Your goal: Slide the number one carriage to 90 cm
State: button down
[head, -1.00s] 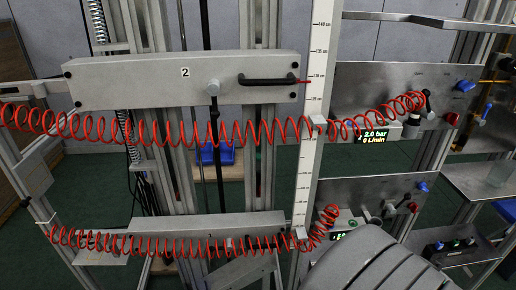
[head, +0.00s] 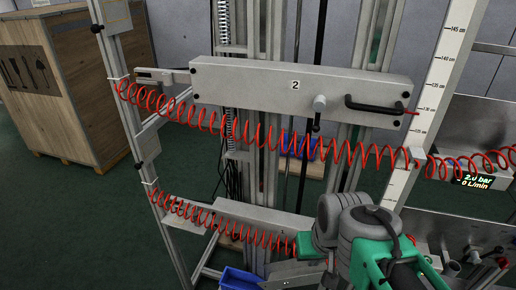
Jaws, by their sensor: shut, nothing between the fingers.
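The number one carriage appears to be the lower grey beam (head: 262,212), low in the middle of the head view. A red coiled hose crosses its front, and my grey and green arm covers its right end. The scale's lower part, around 90, is hidden by my arm. My gripper cannot be seen.
Red coiled hoses (head: 236,127) sag across both carriages. A wooden crate (head: 65,90) stands at the left on green floor. A blue bin (head: 239,279) is at the bottom. A panel with a pressure display (head: 477,181) is at the right. Open floor lies at lower left.

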aim_at(285, 224)
jog(key=z, duration=1.95)
jog(key=k, duration=1)
jog(key=u, duration=1.8)
jog(key=i, duration=0.55)
jog(key=u, duration=0.05)
